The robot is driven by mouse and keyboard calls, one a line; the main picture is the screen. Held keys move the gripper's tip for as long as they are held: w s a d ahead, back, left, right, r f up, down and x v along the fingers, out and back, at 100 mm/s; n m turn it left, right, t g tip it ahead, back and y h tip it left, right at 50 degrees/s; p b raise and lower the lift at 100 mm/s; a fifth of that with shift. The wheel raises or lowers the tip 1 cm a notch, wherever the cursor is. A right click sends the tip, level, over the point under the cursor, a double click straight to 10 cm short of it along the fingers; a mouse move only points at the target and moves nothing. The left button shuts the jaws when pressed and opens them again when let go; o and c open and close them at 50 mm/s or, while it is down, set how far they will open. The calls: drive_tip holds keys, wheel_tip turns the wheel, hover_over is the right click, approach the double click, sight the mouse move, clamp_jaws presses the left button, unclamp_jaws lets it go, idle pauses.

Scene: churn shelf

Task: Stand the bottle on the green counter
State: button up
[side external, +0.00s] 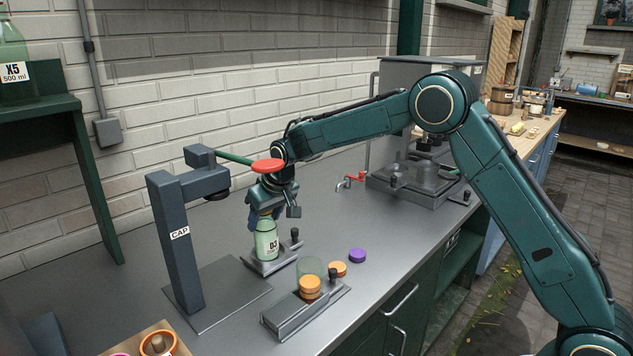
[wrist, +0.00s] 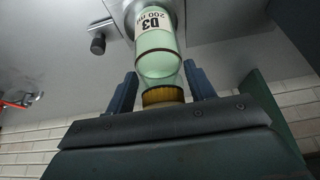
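The bottle (side external: 266,240) is pale green, labelled D3 200 ml, with an orange-brown cap. It stands upright in a small metal holder (side external: 272,262) on the grey worktop. My gripper (side external: 265,212) is above it, pointing down, with a blue finger on each side of its upper part. A dark green counter (side external: 40,95) stands raised at the left, carrying a large bottle labelled X5 500 ml (side external: 14,65).
A second holder (side external: 305,308) with orange caps and a clear tube is in front.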

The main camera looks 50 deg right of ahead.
drive_tip(key=shift+r, duration=0.3)
drive_tip(key=shift+r, duration=1.25)
drive_tip(key=shift+r, duration=0.1)
wheel_tip(320, 180, up, 7)
drive_tip(key=shift+f, duration=0.1)
drive_tip(key=shift+d+r, duration=0.25)
drive_tip(key=s+d+m, duration=0.1)
drive_tip(key=s+d, duration=0.2)
drive_tip(key=d, duration=0.3)
drive_tip(key=s+d+m+h, duration=0.1)
drive_tip(key=s+d, duration=0.2)
drive_tip(key=d, duration=0.3)
drive_tip(key=s+d+m, duration=0.1)
drive_tip(key=s+d, duration=0.1)
drive_tip(key=d, duration=0.4)
drive_tip(key=s+d+m+h, duration=0.2)
drive_tip(key=s+d+m, duration=0.1)
drive_tip(key=s+d, duration=0.9)
drive_tip(key=shift+g, duration=0.3)
drive_tip(key=shift+s+a+f, duration=0.15)
drive_tip(key=shift+f, duration=0.7)
drive_tip(key=shift+s+a+f, duration=0.15)
drive_tip(key=shift+a+f, duration=0.05)
drive_tip(key=shift+f, duration=0.7)
drive_tip(key=shift+s+a+f, duration=0.15)
drive_tip(key=shift+f, duration=0.7)
